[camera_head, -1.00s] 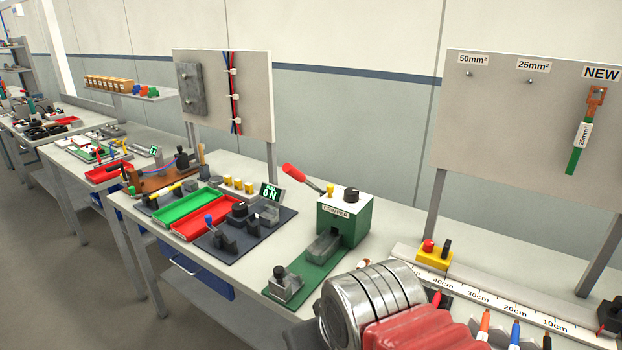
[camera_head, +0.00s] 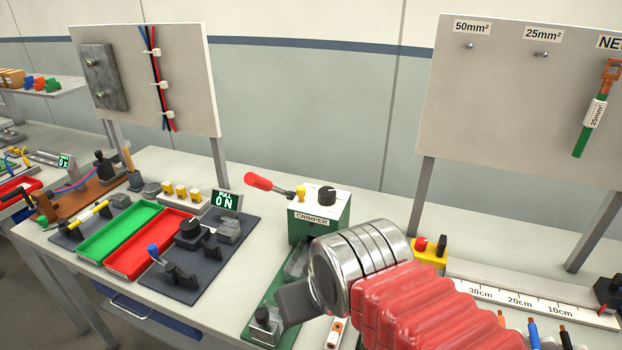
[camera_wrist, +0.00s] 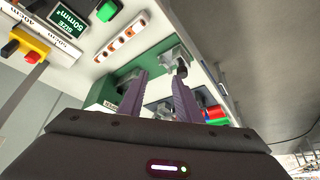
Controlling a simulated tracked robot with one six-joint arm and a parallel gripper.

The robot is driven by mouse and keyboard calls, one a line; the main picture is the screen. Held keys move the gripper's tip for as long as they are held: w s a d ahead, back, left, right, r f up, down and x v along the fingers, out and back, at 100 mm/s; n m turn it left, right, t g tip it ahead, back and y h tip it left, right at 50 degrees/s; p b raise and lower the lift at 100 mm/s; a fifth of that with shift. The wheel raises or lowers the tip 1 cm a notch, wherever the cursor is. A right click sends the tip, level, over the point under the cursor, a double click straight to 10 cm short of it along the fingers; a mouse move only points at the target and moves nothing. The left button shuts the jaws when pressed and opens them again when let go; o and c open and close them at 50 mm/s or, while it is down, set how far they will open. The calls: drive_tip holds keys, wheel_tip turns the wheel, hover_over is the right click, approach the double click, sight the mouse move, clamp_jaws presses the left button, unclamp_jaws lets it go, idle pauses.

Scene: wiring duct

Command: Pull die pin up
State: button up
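The crimper (camera_head: 320,218) is a green box with a white top on a green base plate. A yellow pin (camera_head: 300,192) stands on its top, beside a black knob (camera_head: 327,196) and a red-handled lever (camera_head: 258,181); I take the yellow pin to be the die pin. My arm covers part of the crimper's base in the head view. In the wrist view my gripper (camera_wrist: 161,75) has its two fingers apart with nothing held between them. The green crimper base (camera_wrist: 155,55) lies beyond the fingers; the pin cannot be made out there.
Left of the crimper are a dark plate (camera_head: 215,262) with a pull tester display (camera_head: 227,201), a red tray (camera_head: 150,243) and a green tray (camera_head: 118,232). A yellow box with a red button (camera_head: 430,250) and a ruler (camera_head: 530,300) lie right. Upright panels stand behind.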

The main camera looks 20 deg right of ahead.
drive_tip(key=shift+w, duration=0.1)
drive_tip(key=shift+o, duration=1)
drive_tip(key=shift+w+r, duration=0.45)
wheel_tip(320, 180, up, 9)
drive_tip(key=n+g, duration=0.1)
hover_over(302, 188)
drive_tip(key=s, duration=0.6)
drive_tip(key=shift+w+d+y, duration=0.2)
drive_tip(key=shift+d+y, duration=0.1)
drive_tip(key=shift+f, duration=0.1)
drive_tip(key=x, duration=1.3)
drive_tip(key=shift+f, duration=0.3)
